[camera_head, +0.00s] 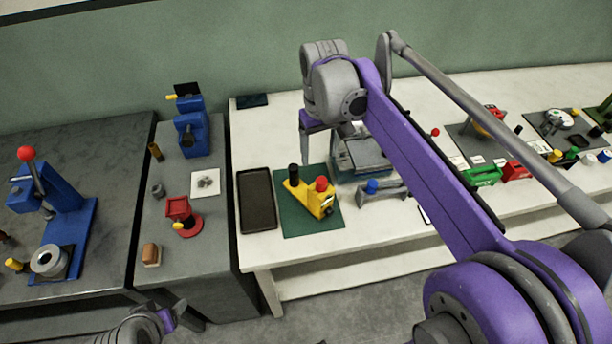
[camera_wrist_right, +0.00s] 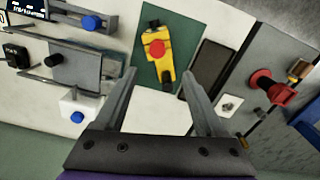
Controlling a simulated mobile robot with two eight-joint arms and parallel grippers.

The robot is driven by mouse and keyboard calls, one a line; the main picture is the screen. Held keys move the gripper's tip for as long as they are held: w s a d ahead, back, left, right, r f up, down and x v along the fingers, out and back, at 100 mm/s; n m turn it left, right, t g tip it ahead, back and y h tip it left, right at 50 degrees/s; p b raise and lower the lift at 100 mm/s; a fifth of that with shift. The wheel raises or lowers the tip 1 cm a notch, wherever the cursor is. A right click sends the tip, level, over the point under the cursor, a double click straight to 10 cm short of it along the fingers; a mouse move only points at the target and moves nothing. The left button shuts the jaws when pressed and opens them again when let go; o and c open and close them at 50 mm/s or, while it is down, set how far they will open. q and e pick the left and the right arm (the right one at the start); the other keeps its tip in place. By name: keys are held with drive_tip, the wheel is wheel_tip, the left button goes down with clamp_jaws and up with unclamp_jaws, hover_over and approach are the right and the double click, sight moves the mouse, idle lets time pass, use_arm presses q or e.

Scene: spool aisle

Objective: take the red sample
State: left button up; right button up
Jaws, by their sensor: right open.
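A red round-topped piece (camera_head: 321,184) sits in a yellow holder (camera_head: 312,199) on a green mat (camera_head: 290,221). I take this piece as the red sample, though no label shows. In the right wrist view the red top (camera_wrist_right: 157,48) faces the camera, on the yellow holder (camera_wrist_right: 166,74). A black-topped piece (camera_head: 293,170) stands at the holder's other end. My right gripper (camera_wrist_right: 158,74) is open and empty; its fingers spread around the line to the holder, apart from the red piece. My left gripper (camera_head: 180,318) is at the bottom edge, its jaws unclear.
A dark tray (camera_head: 257,200) lies left of the mat. A grey fixture with a blue knob (camera_head: 372,186) stands right of it, before a grey device (camera_head: 358,156). On the grey bench left are a red device (camera_head: 180,214) and a blue press (camera_head: 190,128). A gap separates the benches.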

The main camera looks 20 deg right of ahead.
hover_over(322, 181)
drive_tip(key=f, duration=0.4)
drive_tip(key=shift+w+a, duration=0.1)
drive_tip(key=shift+w, duration=0.1)
drive_tip(key=shift+w+f, duration=0.1)
drive_tip(key=shift+f, duration=0.5)
drive_tip(key=f, duration=0.5)
drive_tip(key=shift+s, duration=0.2)
drive_tip(key=shift+r, duration=0.1)
clamp_jaws()
